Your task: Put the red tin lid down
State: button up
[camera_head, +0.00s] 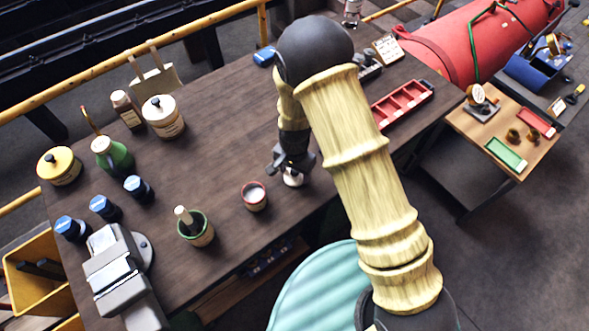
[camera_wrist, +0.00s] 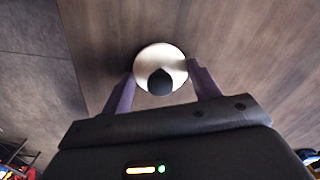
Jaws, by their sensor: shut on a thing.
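The lid (camera_wrist: 150,60) is a pale cream disc with a black knob (camera_wrist: 160,82). In the wrist view it lies between the two fingers of my gripper (camera_wrist: 161,74), which is shut on it. In the head view my gripper (camera_head: 291,168) points down near the front edge of the workbench, with the pale lid (camera_head: 293,181) below it. The lid is low over the bench top; I cannot tell whether it touches the wood. A small red tin (camera_head: 254,201) stands open to the left of my gripper, with a pale inside.
The workbench (camera_head: 225,130) has bare wood behind and left of my gripper. A green pot with a brush (camera_head: 195,230), a vise (camera_head: 115,270), blue-capped jars (camera_head: 138,188) and a white lidded tin (camera_head: 163,120) stand left. A red tray (camera_head: 403,104) lies right, beyond my arm.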

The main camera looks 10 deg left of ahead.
jog(key=shift+f, duration=0.15)
jog(key=o, duration=1)
notch_tip(320, 180, up, 12)
jog(key=b, duration=0.2)
jog(key=shift+b, duration=0.3)
dwell(0.4)
jog(key=s+d+r+n+t, duration=0.1)
jog(key=s+d+r, duration=0.1)
jog(key=d, duration=0.6)
jog(key=s+d+r+n, duration=0.1)
jog(key=d+r, duration=0.3)
jog(key=d, duration=0.5)
jog(key=s+d+r+n+t, duration=0.1)
jog(key=s+d+r, duration=0.2)
jog(key=d, duration=0.5)
jog(key=shift+s+d+r+n+t, duration=0.25)
jog(key=shift+s+d+n+t, duration=0.1)
jog(key=shift+s, duration=0.25)
